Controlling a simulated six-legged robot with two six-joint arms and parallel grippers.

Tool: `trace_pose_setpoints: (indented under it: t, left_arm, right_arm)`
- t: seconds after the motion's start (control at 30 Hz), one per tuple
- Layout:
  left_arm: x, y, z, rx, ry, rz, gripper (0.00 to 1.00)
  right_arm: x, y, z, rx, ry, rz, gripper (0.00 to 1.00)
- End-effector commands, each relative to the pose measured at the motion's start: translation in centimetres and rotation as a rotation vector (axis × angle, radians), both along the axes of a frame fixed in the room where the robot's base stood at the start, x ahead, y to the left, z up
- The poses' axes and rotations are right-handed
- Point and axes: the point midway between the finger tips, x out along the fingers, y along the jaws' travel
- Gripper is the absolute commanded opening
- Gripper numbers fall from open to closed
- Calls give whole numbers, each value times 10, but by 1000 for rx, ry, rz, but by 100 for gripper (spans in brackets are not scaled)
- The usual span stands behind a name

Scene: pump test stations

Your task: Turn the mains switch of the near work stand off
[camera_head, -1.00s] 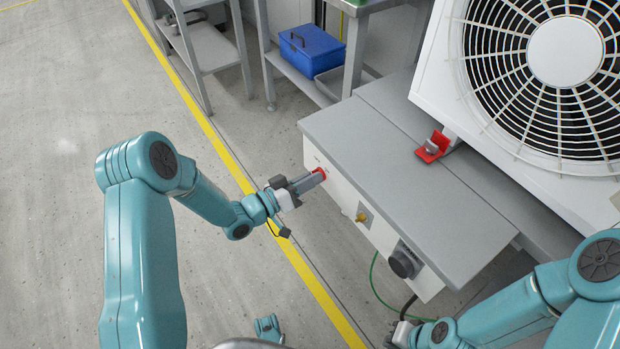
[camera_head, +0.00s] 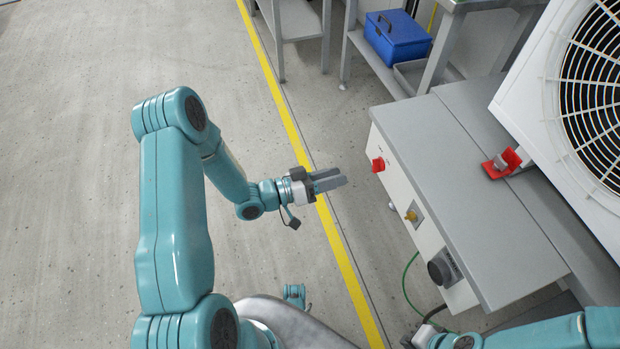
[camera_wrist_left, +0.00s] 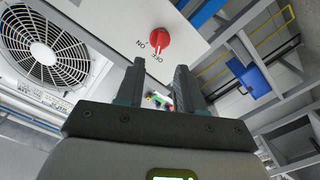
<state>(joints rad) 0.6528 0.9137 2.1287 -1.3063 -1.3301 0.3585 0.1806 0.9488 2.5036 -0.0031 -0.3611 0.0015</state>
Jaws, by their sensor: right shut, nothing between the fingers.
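The near work stand has a grey top (camera_head: 445,170) and a pale front panel. Its red mains switch (camera_head: 379,165) sticks out at the panel's far end. In the left wrist view the red knob (camera_wrist_left: 159,38) is beside the letters ON and OFF. Its lower end seems to face OFF, but I cannot tell surely. My left gripper (camera_head: 338,183) is left of the switch, apart from it. In the left wrist view its two fingers stand apart, with nothing held between them. My right gripper (camera_head: 410,339) is shut and empty at the bottom edge, only partly seen.
A brass fitting (camera_head: 411,215) and a black round connector (camera_head: 442,270) stick out of the same panel. A green hose (camera_head: 405,285) hangs below. A blue box (camera_head: 397,38) is behind. The floor at left is clear.

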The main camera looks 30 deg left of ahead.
Motion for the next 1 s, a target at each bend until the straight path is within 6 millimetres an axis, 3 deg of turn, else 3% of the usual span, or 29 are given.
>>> trace_pose_setpoints:
  t: [0.1,0.33,1.0]
  left_arm:
    - [-23,19,2,0,2,5,37]
    - [-47,37,1,0,0,1,37]
    - [-50,35,1,-1,-4,-12,37]
  right_arm:
    - [-1,1,7,1,2,5,0]
    - [-2,2,11,2,4,9,0]
    - [-3,2,10,2,4,9,0]
